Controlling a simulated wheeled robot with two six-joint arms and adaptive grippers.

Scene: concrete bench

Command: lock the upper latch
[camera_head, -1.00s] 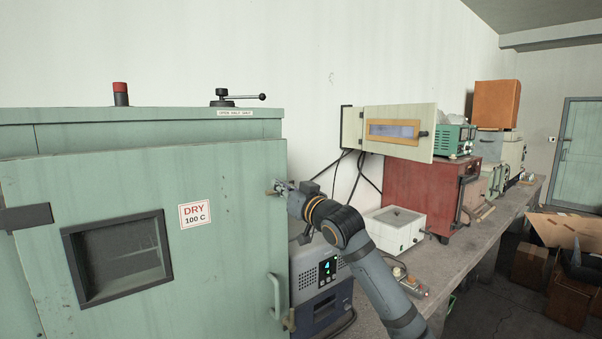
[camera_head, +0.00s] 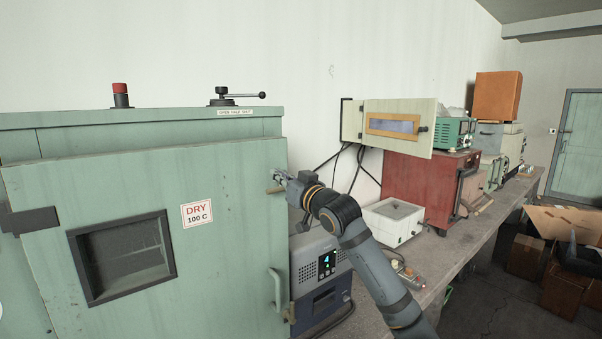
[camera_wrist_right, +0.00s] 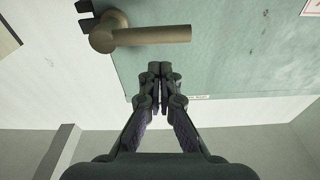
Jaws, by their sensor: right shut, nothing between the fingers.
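The upper latch (camera_head: 275,190) is a brass lever at the right edge of the green oven door (camera_head: 130,200). It lies about level, its free end pointing left over the door. In the right wrist view the brass lever (camera_wrist_right: 150,36) reaches from its round pivot across the door edge. My right gripper (camera_head: 281,175) is shut and empty, just above the latch in the head view. In the wrist view its closed fingertips (camera_wrist_right: 160,70) look apart from the lever. The left gripper is out of view.
A lower brass latch (camera_head: 290,313) sits by the door handle (camera_head: 276,289). A grey device (camera_head: 320,270) stands close right of the oven, beneath my right arm. A white box (camera_head: 394,222) and red oven (camera_head: 425,185) stand farther along the bench (camera_head: 450,262).

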